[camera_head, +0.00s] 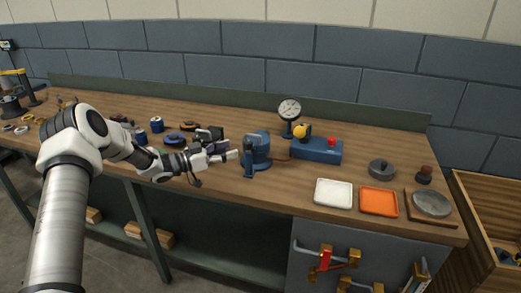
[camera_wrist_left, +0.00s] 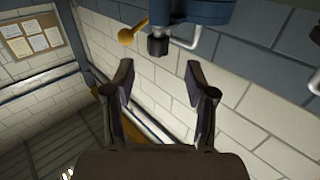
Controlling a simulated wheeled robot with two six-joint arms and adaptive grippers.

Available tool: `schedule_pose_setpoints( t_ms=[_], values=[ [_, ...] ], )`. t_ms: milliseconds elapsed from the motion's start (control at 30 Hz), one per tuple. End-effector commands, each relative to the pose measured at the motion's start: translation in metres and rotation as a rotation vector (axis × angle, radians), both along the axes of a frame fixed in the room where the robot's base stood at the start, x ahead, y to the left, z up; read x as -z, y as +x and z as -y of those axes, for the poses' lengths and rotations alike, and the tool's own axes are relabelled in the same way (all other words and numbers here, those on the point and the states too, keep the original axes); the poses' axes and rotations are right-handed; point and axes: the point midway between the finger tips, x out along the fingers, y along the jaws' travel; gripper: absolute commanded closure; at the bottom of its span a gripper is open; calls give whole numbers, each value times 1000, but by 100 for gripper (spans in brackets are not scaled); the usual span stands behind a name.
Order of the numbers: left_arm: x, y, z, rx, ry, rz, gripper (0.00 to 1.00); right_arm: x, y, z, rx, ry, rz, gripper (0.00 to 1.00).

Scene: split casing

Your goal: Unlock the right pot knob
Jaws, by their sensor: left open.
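A blue round pot-like casing (camera_head: 259,147) stands on the workbench, with a darker blue upright part at its front left. It also shows in part at the top of the left wrist view (camera_wrist_left: 205,10). There a dark knob-like piece (camera_wrist_left: 157,46), an orange round-ended lever (camera_wrist_left: 132,33) and a pale bent bar (camera_wrist_left: 188,40) hang from it. I cannot tell which piece is the right knob. My left gripper (camera_head: 234,155) is just left of the casing, apart from it. In the left wrist view the jaws (camera_wrist_left: 160,82) are open and empty. My right gripper is not seen.
A blue box with a red button (camera_head: 318,150) and a dial gauge (camera_head: 289,110) stand right of the casing. A white tray (camera_head: 334,193) and an orange tray (camera_head: 379,201) lie farther right. Tape rolls and tools crowd the left. The bench front between casing and white tray is clear.

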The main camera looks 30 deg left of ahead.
Motion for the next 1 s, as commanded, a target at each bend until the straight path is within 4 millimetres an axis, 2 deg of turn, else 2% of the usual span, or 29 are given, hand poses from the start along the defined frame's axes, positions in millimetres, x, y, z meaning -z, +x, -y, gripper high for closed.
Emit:
schedule_pose_setpoints(
  t_ms=[233,367,667,833,1000],
  values=[
    [1,38,27,7,4,-5,44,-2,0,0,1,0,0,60],
    [0,55,36,4,2,-3,44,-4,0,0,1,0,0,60],
    [0,61,40,2,0,-4,44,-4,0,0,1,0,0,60],
    [0,61,40,2,0,-4,100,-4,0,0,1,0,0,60],
    [0,61,40,2,0,-4,100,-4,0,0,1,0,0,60]
  ],
)
